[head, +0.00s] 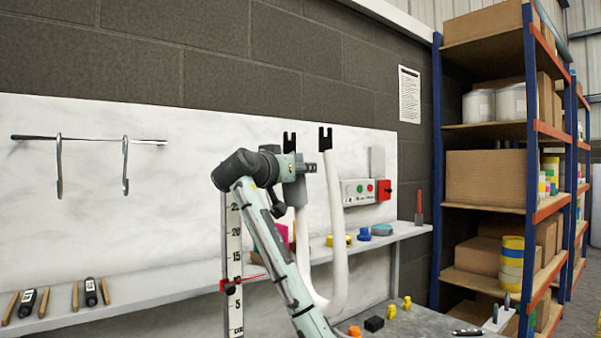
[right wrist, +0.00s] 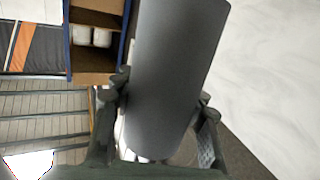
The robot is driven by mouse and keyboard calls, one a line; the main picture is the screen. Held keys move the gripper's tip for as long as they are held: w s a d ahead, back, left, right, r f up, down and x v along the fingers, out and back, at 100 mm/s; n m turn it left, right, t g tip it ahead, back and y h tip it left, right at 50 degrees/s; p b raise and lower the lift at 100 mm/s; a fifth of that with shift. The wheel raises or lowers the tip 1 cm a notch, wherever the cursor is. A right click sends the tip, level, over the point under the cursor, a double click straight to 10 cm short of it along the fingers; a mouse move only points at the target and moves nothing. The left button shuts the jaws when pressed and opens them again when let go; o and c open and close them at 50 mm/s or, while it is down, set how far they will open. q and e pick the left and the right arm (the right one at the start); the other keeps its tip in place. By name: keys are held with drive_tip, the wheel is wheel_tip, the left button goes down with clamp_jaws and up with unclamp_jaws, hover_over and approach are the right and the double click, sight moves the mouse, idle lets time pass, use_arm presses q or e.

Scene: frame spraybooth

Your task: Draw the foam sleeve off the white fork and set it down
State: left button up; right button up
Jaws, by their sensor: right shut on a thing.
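The white fork (head: 335,200) stands upright in the head view, its two legs topped by black slotted ends. My right gripper (head: 303,168) is at the upper part of the fork's left leg. In the right wrist view my right gripper (right wrist: 163,94) is shut on the dark grey foam sleeve (right wrist: 175,60), with one finger on each side of it. My left gripper is in neither view.
A narrow wall shelf (head: 150,312) carries hand tools and small coloured parts. Hooks (head: 125,165) hang from a rail at the left. A control box (head: 362,191) and an upright scale (head: 234,260) are near the fork. A tall storage rack (head: 487,130) stands at the right.

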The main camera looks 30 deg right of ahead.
sight(295, 148)
drive_tip(key=shift+a+r, duration=0.25)
drive_tip(key=shift+r, duration=0.15)
drive_tip(key=shift+r, duration=1.2)
drive_tip(key=shift+c, duration=0.3)
drive_tip(key=shift+s+a+r, duration=0.1)
drive_tip(key=shift+a+r, duration=0.15)
drive_tip(key=shift+r, duration=0.45)
